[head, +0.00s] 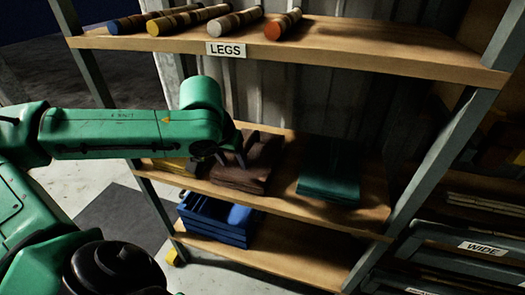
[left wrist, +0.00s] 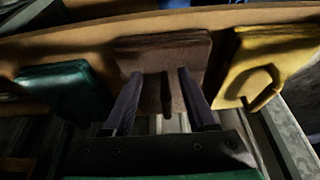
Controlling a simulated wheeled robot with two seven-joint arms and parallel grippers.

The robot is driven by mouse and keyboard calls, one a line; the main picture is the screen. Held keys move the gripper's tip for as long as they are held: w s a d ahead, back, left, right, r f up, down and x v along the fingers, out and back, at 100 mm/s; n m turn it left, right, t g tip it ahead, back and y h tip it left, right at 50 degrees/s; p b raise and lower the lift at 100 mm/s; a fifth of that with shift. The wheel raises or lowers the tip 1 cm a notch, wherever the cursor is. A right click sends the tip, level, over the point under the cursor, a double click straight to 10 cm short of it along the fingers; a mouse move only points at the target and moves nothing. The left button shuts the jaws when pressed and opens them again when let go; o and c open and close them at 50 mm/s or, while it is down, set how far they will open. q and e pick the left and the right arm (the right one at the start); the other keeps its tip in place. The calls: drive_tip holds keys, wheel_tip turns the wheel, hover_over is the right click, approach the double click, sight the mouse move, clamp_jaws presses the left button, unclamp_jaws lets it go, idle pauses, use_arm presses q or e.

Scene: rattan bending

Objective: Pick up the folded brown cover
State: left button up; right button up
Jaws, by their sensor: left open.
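The folded brown cover (head: 243,178) lies on the middle wooden shelf, between a yellow cover and a green one. It also shows in the left wrist view (left wrist: 165,52), at the top middle. My left gripper (head: 235,154) is at the brown cover, and its hand and arm hide part of the cover's left side in the head view. In the left wrist view the two dark fingers of my left gripper (left wrist: 157,74) stand apart, one toward each side of the cover. Whether they touch it I cannot tell. My right gripper is in neither view.
The green cover (head: 330,175) lies to the right and the yellow cover (head: 174,166) to the left. Above is a shelf (head: 370,50) labelled LEGS with several rods. Below stands a blue crate (head: 215,221). Grey rack posts (head: 160,213) flank the shelves.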

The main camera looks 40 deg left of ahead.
sight(250, 140)
use_arm(q)
drive_tip(key=w+a+r+p, duration=0.1)
drive_tip(key=p, duration=0.4)
drive_tip(key=shift+r, duration=0.1)
drive_tip(key=w+a, duration=0.1)
drive_tip(key=w, duration=0.2)
drive_tip(key=w+a, duration=0.1)
drive_tip(key=w, duration=0.2)
drive_tip(key=w+a+f, duration=0.1)
drive_tip(key=w, duration=0.2)
drive_tip(key=shift+w+a, duration=0.15)
drive_tip(key=shift+w, duration=0.25)
drive_tip(key=b+x, duration=0.1)
drive_tip(key=x, duration=0.4)
drive_tip(key=shift+c, duration=0.6)
drive_tip(key=shift+s, duration=0.1)
clamp_jaws()
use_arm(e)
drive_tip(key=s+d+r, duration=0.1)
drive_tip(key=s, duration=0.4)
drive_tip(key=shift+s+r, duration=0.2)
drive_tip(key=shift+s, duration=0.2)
use_arm(q)
drive_tip(key=shift+r, duration=0.1)
